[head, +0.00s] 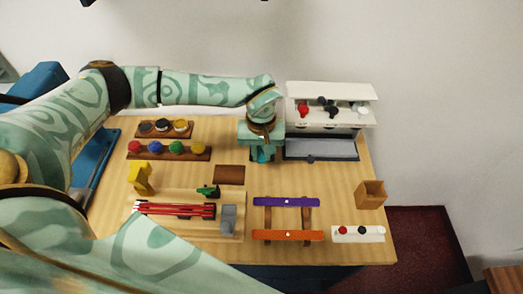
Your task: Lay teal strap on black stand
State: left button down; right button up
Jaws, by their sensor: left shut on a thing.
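My left gripper (263,152) points down over the back middle of the wooden counter, just left of the white rack. It is shut on a teal piece (263,157), which I take to be the teal strap; the fingers hide most of it. I cannot make out a separate black stand for certain; a grey tray with a dark edge (318,149) lies right of the gripper, below the white rack. A purple strap (287,202) and an orange strap (288,235) lie across brown rails at the front. My right gripper is not in view.
A white rack (331,90) with red, black and white knobs stands at the back right. Racks of coloured balls (169,154) and dark discs (163,130) stand left. A brown box (370,194) and a white block (358,234) are right. Bare counter lies around (335,180).

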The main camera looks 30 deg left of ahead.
pick_arm(q)
jog(key=shift+f, duration=0.45)
jog(key=c, duration=1.2)
grip_release()
jog(key=shift+o, duration=0.2)
notch_tip(320, 180, up, 16)
jog(key=p, duration=0.1)
jog(key=shift+w+a+r, duration=0.15)
jog(key=shift+w, duration=0.05)
